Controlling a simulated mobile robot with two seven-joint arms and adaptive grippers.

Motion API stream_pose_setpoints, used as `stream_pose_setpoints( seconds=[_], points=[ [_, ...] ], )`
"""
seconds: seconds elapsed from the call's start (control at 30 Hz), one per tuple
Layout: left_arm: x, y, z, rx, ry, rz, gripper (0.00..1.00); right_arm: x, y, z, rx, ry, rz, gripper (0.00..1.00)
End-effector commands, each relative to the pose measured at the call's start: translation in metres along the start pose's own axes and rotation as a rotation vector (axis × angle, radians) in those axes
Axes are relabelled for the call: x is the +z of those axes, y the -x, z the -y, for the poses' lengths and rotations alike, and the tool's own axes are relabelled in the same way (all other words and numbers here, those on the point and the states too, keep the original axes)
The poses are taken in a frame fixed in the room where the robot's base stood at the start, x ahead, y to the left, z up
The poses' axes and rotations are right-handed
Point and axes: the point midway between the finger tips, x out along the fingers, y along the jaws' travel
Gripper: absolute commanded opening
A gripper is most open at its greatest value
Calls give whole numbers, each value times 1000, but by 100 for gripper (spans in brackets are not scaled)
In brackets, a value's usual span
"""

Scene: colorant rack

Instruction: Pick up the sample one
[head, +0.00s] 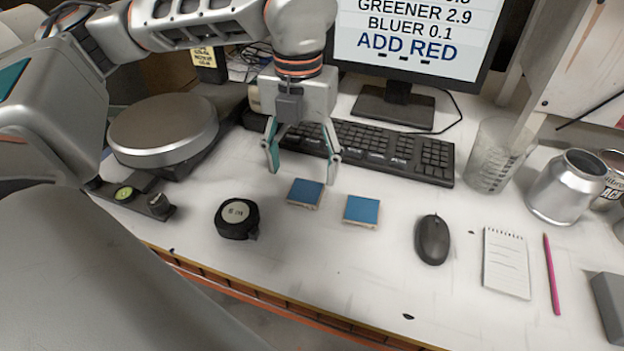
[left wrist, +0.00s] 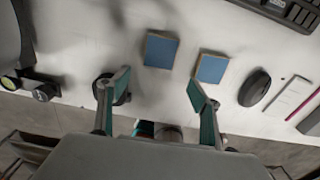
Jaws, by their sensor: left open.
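Two small square samples with blue tops lie flat on the white desk, side by side with a gap between them. The left sample (head: 306,193) is nearest my left gripper, and the right sample (head: 361,210) lies just beyond it. In the left wrist view the left sample (left wrist: 161,50) and the right sample (left wrist: 211,68) are both in sight. My left gripper (head: 304,170) points down, open and empty, above the desk just behind the left sample. Its two fingers also show in the left wrist view (left wrist: 158,95). No label tells which sample is one. My right gripper is not in view.
A black tape measure (head: 238,218) lies left of the samples, and a mouse (head: 433,239) lies right. A keyboard (head: 381,151) and monitor (head: 420,35) stand behind. A notepad (head: 506,263), pink pencil (head: 551,273), beaker (head: 498,155) and metal can (head: 567,187) are at right.

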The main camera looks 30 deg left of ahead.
Motion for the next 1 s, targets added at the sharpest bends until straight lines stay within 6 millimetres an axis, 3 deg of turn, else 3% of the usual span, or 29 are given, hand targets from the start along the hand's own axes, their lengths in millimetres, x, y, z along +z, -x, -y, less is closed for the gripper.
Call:
stream_pose_setpoints(
  seconds=[0.37,0.7,1.0],
  points=[
    [4,-27,-5,14,22,11,64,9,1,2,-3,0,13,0],
    [12,-70,-4,13,20,11,64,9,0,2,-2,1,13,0],
    [12,-75,-4,12,19,13,64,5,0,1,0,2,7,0]
  ],
)
